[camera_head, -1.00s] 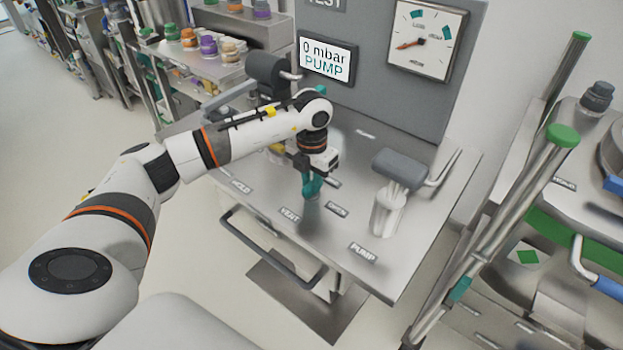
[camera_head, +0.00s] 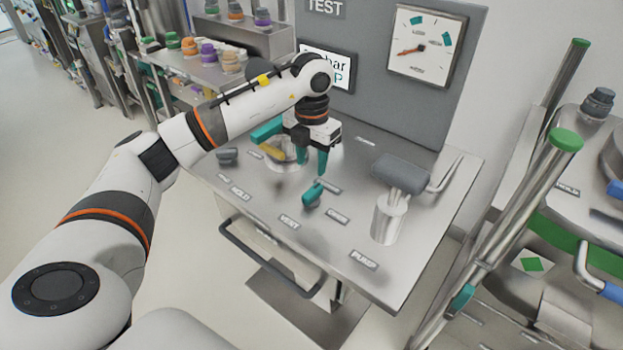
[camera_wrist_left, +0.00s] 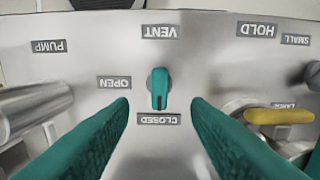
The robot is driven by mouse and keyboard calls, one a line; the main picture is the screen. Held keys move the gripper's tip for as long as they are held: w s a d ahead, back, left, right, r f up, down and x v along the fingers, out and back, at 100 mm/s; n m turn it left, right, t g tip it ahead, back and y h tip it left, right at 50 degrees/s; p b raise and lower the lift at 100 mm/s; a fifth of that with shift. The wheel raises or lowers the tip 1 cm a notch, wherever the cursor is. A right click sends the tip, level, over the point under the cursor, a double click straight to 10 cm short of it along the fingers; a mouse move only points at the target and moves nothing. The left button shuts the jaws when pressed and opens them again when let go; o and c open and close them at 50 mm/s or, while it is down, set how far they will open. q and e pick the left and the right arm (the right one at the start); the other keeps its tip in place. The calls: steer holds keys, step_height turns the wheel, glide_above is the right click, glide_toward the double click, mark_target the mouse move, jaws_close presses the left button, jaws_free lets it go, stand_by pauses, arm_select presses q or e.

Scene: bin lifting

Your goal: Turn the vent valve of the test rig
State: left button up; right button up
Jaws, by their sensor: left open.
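The vent valve (camera_head: 313,194) has a small teal lever on the steel panel top of the test rig (camera_head: 262,205). In the left wrist view the vent valve (camera_wrist_left: 159,88) stands between the VENT label (camera_wrist_left: 160,31) and the CLOSED label (camera_wrist_left: 158,119). Its dark-marked end points at CLOSED, and the OPEN label (camera_wrist_left: 114,82) is to its left. My left gripper (camera_head: 313,166) is above and behind the valve, apart from it. Its teal fingers are open, with nothing between them, and the valve shows between them in the wrist view. My right gripper is not in view.
A grey-handled pump (camera_head: 390,215) stands to the right on the panel. A yellow lever (camera_wrist_left: 279,116) lies right of the valve in the wrist view. A dial gauge (camera_head: 427,45) and a partly hidden screen (camera_head: 343,72) are behind. A steel frame (camera_head: 500,215) stands at right.

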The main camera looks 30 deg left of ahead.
arm_select(q)
step_height(320, 180, up, 4)
steer(key=shift+f, duration=0.1)
stand_by(0.6)
